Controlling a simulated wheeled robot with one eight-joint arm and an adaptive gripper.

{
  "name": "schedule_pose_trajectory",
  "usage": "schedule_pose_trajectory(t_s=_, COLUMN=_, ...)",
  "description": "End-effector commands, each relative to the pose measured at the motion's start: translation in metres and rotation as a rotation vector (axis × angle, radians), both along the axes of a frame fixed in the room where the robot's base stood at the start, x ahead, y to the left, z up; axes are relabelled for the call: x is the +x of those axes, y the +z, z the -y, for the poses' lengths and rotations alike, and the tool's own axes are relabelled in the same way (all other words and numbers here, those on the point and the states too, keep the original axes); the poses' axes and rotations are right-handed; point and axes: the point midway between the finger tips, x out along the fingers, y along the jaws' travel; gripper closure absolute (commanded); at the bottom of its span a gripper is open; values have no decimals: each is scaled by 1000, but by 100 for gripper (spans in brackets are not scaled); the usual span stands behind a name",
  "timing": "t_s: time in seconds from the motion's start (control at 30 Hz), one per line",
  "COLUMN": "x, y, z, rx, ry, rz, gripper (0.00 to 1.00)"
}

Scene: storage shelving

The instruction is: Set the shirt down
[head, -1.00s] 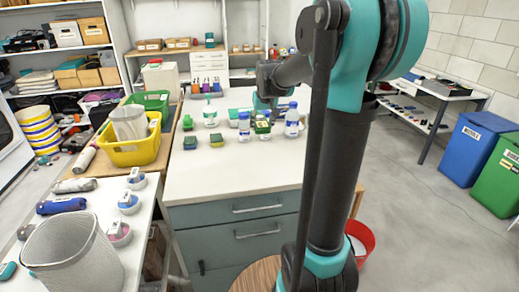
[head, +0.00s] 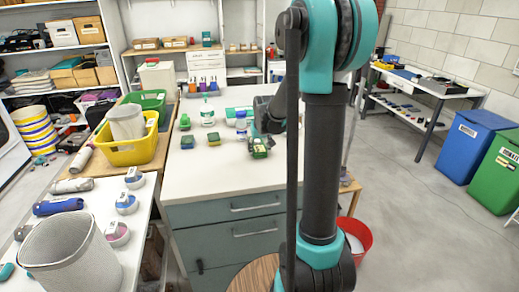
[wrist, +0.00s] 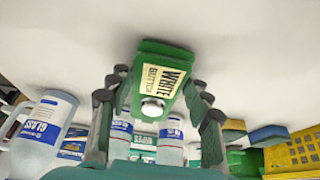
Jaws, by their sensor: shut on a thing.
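No shirt shows in my gripper. My gripper (wrist: 160,112) is shut on a small green box (wrist: 163,65) with a cream label reading "WHITE" and a smaller word like "BUTTON", and a round white knob at its near end. In the head view, the green box (head: 259,148) is at or just above the white countertop (head: 215,175), towards its right side. I cannot tell whether it touches the top. My gripper's fingers in the head view are small and partly hidden by my arm.
Two sponge-like blocks (head: 188,142) lie left of the box. Bottles (head: 241,122) stand behind it; one labelled "GLASS" (wrist: 48,125) shows in the wrist view. A yellow basket (head: 130,152) stands at the left. The counter's front is clear.

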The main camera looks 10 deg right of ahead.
Motion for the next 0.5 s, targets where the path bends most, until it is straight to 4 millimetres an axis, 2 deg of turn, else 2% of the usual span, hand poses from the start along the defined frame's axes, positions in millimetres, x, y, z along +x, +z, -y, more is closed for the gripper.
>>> schedule_pose_trajectory(t_s=0.17, x=0, y=-2, z=0, rx=0, ry=0, rz=0, gripper=82)
schedule_pose_trajectory(t_s=0.2, x=0, y=-2, z=0, rx=0, ry=0, rz=0, gripper=48)
schedule_pose_trajectory(t_s=0.37, x=0, y=-2, z=0, rx=0, ry=0, rz=0, gripper=30)
schedule_pose_trajectory(t_s=0.5, x=0, y=-2, z=0, rx=0, ry=0, rz=0, gripper=30)
